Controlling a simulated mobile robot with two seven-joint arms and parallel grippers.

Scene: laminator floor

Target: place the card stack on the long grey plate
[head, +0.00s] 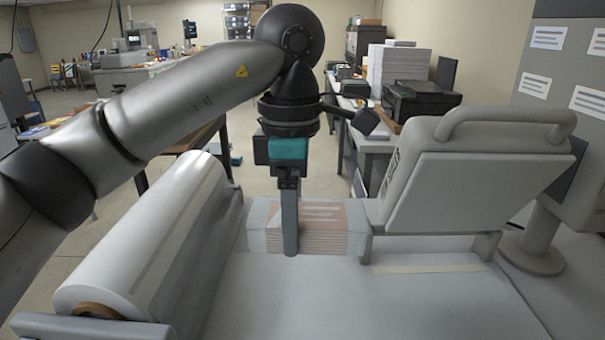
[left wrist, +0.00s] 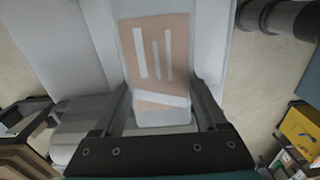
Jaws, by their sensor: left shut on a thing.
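The card stack (head: 325,226) has a brown and white printed top and layered edges. It is at the far end of a long light grey plate (head: 350,300). My left gripper (head: 291,245) points down and is shut on the stack, one finger showing against its near side. In the left wrist view the stack (left wrist: 158,60) lies between both fingers, over a pale surface. I cannot tell whether the stack's underside touches the surface below. My right gripper is not in view.
A big white film roll (head: 145,235) lies along the left of the plate. A grey hinged unit with a handle (head: 475,170) stands close on the right. A tall grey cabinet (head: 560,60) is behind it. The near part of the plate is clear.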

